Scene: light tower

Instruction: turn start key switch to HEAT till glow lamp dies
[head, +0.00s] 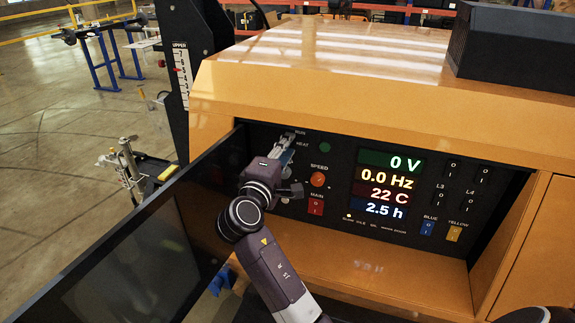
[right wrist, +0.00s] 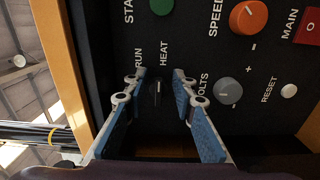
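The key switch (right wrist: 157,92) is a small black knob on the dark panel, between the RUN and HEAT labels in the right wrist view. My right gripper (right wrist: 158,85) is open, with one blue-padded finger on each side of the switch and visible gaps to it. In the head view my right gripper (head: 284,150) reaches the panel's upper left and hides the switch. A small amber lamp (head: 348,215) is lit at the left end of the lamp row below the display; its label looks like GLOW. My left gripper is not seen.
The control panel (head: 338,185) sits recessed in an orange housing, with a lit display (head: 389,184), green button (head: 324,147), orange speed knob (head: 318,179) and red MAIN switch (head: 315,206). A black open door (head: 130,260) stands close to the left of my right arm.

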